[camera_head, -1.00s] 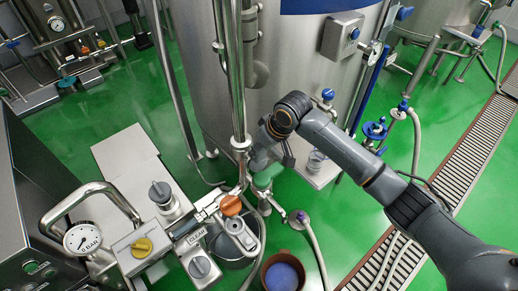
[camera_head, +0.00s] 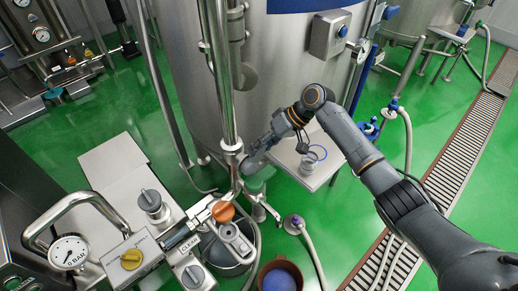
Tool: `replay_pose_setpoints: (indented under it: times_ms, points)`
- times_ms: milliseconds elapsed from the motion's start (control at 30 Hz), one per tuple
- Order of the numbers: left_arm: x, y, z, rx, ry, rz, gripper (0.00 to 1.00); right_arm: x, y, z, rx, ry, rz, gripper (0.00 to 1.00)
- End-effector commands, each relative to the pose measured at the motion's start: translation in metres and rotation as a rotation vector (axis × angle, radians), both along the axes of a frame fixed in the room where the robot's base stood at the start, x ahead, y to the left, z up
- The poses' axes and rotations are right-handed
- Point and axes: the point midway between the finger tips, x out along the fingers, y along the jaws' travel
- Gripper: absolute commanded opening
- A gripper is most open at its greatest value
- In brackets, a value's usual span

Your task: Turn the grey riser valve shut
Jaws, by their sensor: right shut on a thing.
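The steel riser pipe (camera_head: 222,85) runs down in front of the big tank. My right gripper (camera_head: 248,166) reaches in from the right, low beside this pipe, just under its clamp (camera_head: 232,147). It is shut on what appears to be the grey riser valve's handle. The fingers and the wrist mostly hide the handle, so I cannot tell its angle. My left gripper is not in view.
A red-brown bucket (camera_head: 281,268) stands on the floor. A small shelf (camera_head: 318,172) holds a clear cup. A hose (camera_head: 313,250) lies at right.

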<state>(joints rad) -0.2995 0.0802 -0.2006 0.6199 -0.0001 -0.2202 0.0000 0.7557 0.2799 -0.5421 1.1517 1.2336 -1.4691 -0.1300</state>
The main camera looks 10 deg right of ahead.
Motion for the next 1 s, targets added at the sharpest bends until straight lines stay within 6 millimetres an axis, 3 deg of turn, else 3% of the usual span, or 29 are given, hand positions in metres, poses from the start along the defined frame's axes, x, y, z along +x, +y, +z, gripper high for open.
replay_pose_setpoints:
  times_ms: [333, 367, 467, 800, 1000]
  points:
    - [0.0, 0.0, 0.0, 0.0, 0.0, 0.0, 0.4, 0.001, 0.0, 0.001, 0.004, 0.0, -0.001, 0.0]
    - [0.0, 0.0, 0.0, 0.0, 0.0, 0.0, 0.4, 0.001, 0.0, 0.001, 0.003, 0.0, -0.001, 0.37]
    - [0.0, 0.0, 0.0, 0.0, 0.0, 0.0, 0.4, 0.001, 0.0, 0.001, 0.002, 0.001, -0.001, 0.58]
    - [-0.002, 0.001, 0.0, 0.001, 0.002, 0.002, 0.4, 0.0, -0.002, 0.002, 0.002, 0.001, 0.0, 0.58]
    - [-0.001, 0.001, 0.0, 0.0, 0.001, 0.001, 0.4, 0.001, -0.019, 0.021, 0.0, -0.002, -0.001, 0.58]
